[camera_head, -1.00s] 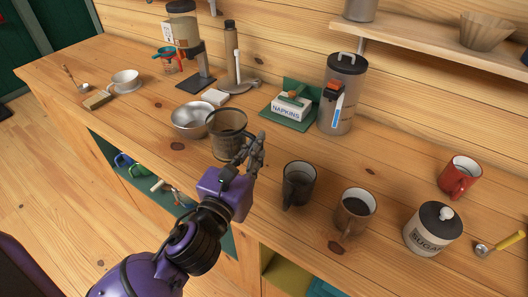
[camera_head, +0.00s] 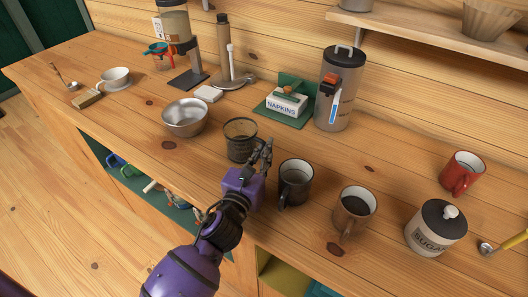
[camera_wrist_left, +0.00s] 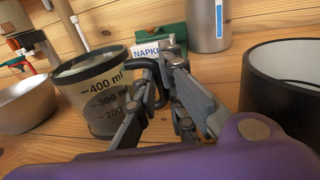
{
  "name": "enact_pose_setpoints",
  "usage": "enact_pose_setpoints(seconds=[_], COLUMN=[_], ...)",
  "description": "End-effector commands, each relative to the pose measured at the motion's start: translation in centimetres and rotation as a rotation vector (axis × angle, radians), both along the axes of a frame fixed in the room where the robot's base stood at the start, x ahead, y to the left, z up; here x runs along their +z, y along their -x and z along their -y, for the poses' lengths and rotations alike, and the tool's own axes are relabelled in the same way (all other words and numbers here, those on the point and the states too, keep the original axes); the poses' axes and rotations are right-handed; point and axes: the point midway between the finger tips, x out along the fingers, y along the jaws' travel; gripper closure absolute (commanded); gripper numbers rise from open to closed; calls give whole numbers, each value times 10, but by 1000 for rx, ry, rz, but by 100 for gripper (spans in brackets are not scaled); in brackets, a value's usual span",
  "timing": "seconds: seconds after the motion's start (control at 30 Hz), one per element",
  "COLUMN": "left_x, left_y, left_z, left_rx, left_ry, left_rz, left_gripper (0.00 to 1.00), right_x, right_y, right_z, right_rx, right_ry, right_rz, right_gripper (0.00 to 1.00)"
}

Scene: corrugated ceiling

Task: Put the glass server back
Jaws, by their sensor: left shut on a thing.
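The glass server (camera_head: 239,143) is a smoky, clear vessel with a dark rim, upright on or just above the wooden counter. In the left wrist view the glass server (camera_wrist_left: 92,95) shows its ml markings and a dark handle on its right. My left gripper (camera_head: 264,156) is on the right side of the server. In the left wrist view my left gripper (camera_wrist_left: 160,95) is shut on the handle. I cannot tell whether the server's base touches the counter. My right gripper is not in view.
A steel bowl (camera_head: 185,118) stands left of the server, apart from it. A dark mug (camera_head: 295,183) stands close to the gripper's right, with a brown mug (camera_head: 354,210) beyond. A napkin holder (camera_head: 286,104) and a steel canister (camera_head: 338,92) stand behind. Counter is clear in front of the bowl.

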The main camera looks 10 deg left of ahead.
Motion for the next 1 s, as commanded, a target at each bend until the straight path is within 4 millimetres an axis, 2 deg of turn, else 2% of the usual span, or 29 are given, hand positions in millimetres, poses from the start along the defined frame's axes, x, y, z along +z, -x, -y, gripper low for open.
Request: enact_pose_setpoints(seconds=[0.2,0.37,0.4,0.53,0.8,0.9,1.0], left_x=[4,0,-2,-1,-1,5,1], left_y=[-1,-1,0,0,0,0,13], left_z=[0,0,0,0,0,0,-2], left_rx=[-1,-1,0,0,0,0,-1], left_ry=[-2,-1,0,0,0,0,-1], left_rz=[8,6,3,3,3,6,1], left_gripper=[100,100,89,72,72,72,72], right_x=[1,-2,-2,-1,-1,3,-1], right_y=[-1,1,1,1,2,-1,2], right_z=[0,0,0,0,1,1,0], right_rx=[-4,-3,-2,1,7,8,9], right_ry=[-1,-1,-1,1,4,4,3], right_rz=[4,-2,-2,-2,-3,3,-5], right_gripper=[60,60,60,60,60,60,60])
